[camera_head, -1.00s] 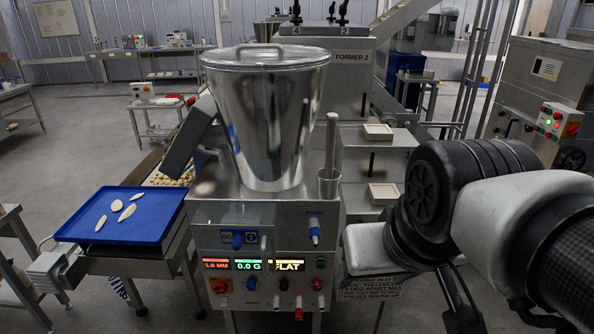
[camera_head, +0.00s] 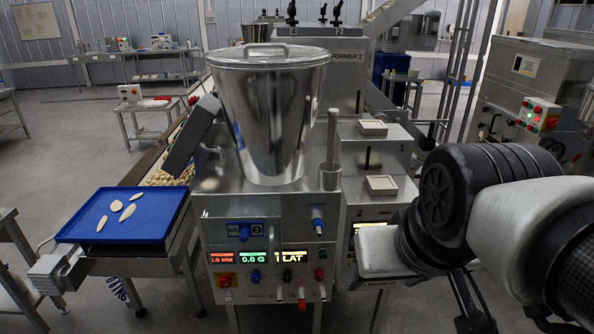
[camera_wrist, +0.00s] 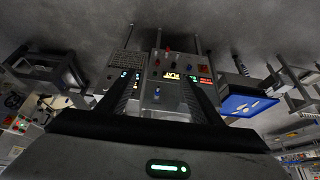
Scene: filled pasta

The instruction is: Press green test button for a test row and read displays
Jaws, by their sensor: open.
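The steel machine's front panel (camera_head: 268,285) carries three lit displays in the head view. The red display (camera_head: 222,258) seems to read 1.0 MM, the green display (camera_head: 253,258) 0.0 G, and the yellow display (camera_head: 291,257) FLAT, its first letter unclear. A small green button (camera_head: 322,254) sits right of the yellow display. My gripper (camera_wrist: 160,84) is open and empty in the wrist view, its fingers either side of the panel, which appears upside down and some way off. In the head view my arm is right of the panel.
A steel hopper (camera_head: 272,120) tops the machine. A blue tray (camera_head: 125,213) with several pale pieces stands left. The panel also has a red emergency stop (camera_head: 225,281) and a red-tipped lever (camera_head: 301,298). Open floor lies in front at left.

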